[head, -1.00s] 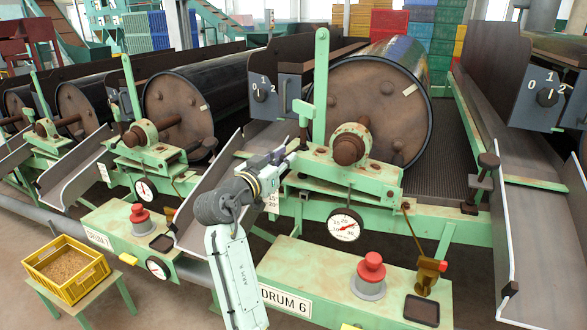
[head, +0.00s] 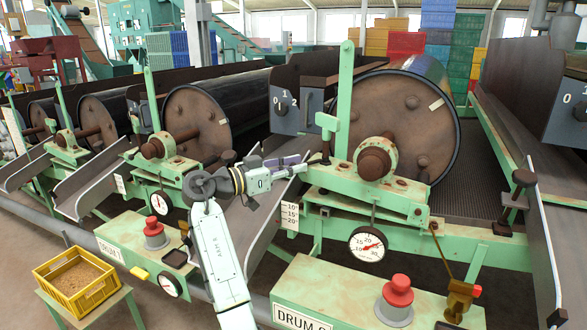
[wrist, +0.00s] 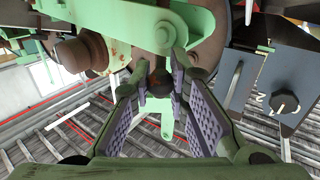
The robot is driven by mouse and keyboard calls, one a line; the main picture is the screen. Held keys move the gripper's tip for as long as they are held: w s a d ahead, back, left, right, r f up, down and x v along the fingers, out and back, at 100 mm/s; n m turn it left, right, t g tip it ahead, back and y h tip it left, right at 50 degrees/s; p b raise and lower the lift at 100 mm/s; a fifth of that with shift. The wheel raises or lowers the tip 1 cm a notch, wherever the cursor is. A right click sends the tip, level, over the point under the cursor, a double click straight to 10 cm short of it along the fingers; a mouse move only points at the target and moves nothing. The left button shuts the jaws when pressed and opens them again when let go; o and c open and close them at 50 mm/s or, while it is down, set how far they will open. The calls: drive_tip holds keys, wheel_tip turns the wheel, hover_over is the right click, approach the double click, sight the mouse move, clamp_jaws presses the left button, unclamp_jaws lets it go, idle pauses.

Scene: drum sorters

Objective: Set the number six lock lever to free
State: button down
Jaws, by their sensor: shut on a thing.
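The number six drum (head: 390,120) has a tall green upright bar (head: 346,95) at its front left. No lock or free marking is readable.
The DRUM 6 box (head: 340,300) with a red button (head: 397,292) stands below. A dial gauge (head: 368,244) and an angle scale (head: 290,216) sit under the green frame. A metal chute (head: 245,225) lies below my arm.

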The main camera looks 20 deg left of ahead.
drive_tip(key=c, duration=1.7)
unclamp_jaws()
drive_tip(key=shift+w+a, duration=0.1)
drive_tip(key=v, duration=1.2)
